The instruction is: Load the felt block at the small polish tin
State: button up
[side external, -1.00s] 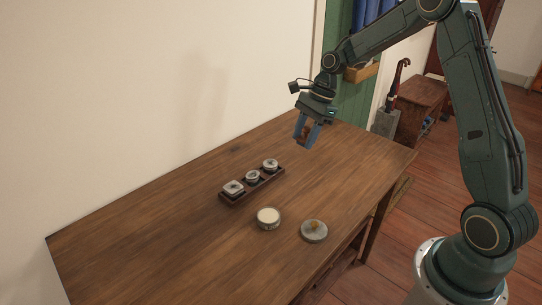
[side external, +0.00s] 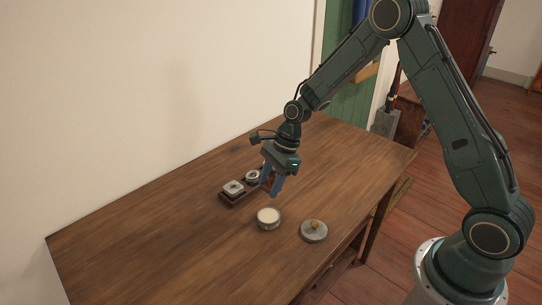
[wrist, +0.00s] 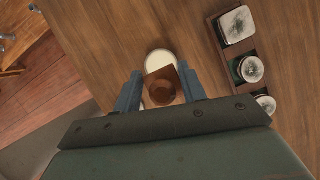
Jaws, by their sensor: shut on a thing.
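My gripper (side external: 271,188) is above the table, between the dark tray and the round tin, pointing down. In the wrist view my gripper (wrist: 160,88) is shut on a brown block with a round knob on top, the felt block (wrist: 153,93). In the side view the jaws mostly hide the block. The small polish tin (side external: 268,212), round with a pale cream top, stands on the table just below and in front of the jaws. In the wrist view the tin (wrist: 160,59) is partly covered by the block; I cannot tell the gap between them.
A dark tray (side external: 232,201) holds a squarish item (side external: 234,187) and round items (wrist: 250,69); my gripper hides its far end in the side view. A grey disc with a brass-coloured knob (side external: 314,232) lies right of the tin. The table's near left is clear.

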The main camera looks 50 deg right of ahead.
aim_at(263, 219)
jog(key=shift+s+a+f, duration=0.2)
jog(key=shift+a+f, duration=0.5)
jog(key=shift+a, duration=0.25)
jog(key=shift+f, duration=0.2)
jog(key=shift+f, duration=2.75)
jog(key=shift+f, duration=0.6)
jog(key=shift+r, duration=0.1)
dwell(0.3)
jog(key=shift+r, duration=3.45)
